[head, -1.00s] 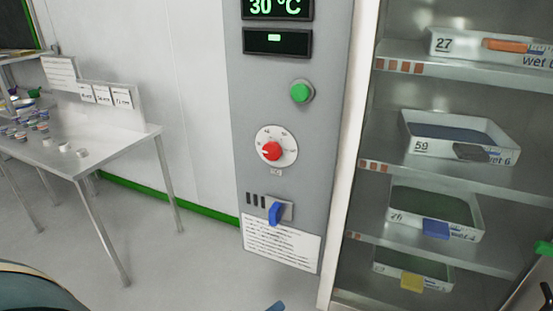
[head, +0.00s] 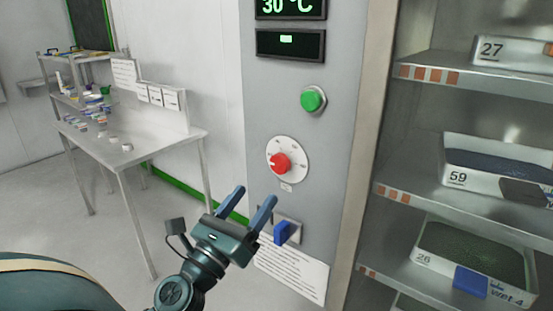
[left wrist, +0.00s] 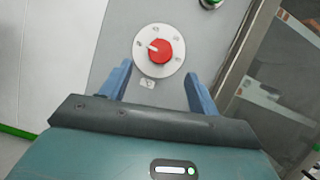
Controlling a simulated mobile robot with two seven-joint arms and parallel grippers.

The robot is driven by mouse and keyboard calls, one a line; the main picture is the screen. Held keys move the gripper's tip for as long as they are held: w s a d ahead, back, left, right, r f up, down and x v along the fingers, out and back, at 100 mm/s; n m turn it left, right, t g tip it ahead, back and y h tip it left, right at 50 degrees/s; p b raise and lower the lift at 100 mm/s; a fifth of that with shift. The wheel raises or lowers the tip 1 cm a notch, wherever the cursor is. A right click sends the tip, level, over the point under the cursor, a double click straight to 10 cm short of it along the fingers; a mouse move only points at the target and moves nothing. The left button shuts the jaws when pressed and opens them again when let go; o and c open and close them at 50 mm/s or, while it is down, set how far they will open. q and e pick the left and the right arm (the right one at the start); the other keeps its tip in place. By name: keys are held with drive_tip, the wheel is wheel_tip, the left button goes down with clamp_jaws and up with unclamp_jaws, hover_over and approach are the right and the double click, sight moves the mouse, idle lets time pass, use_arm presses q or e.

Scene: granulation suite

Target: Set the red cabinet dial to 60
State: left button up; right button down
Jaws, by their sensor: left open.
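The red dial (head: 280,163) sits on a round white scale plate (head: 301,148) on the grey cabinet panel. In the left wrist view the red dial (left wrist: 160,50) shows between and beyond my fingertips, with its white mark toward the left. The scale numbers are too small to read surely. The display (head: 291,7) above reads 30 °C. My left gripper (head: 252,201) is open and empty, below and left of the dial in the head view, apart from it. It also shows in the left wrist view (left wrist: 158,84). My right gripper is not in view.
A green button (head: 313,99) is above the dial and a blue switch (head: 282,232) below it. An open rack with trays, such as tray 59 (head: 457,177), stands at the right. A steel table (head: 150,150) with small jars stands at the left.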

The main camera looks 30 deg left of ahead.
sight(278, 166)
use_arm(q)
drive_tip(key=p+x, duration=0.3)
drive_tip(key=x, duration=0.5)
drive_tip(key=shift+r, duration=0.1)
drive_tip(key=shift+w+d+r, duration=0.1)
drive_tip(key=shift+w, duration=0.4)
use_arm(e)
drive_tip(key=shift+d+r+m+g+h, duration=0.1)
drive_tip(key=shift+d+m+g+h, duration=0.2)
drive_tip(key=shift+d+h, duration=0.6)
use_arm(q)
drive_tip(key=shift+c, duration=0.4)
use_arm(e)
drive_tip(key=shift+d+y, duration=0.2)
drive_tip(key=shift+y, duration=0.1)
use_arm(q)
drive_tip(key=c, duration=0.6)
drive_tip(key=shift+c, duration=1.4)
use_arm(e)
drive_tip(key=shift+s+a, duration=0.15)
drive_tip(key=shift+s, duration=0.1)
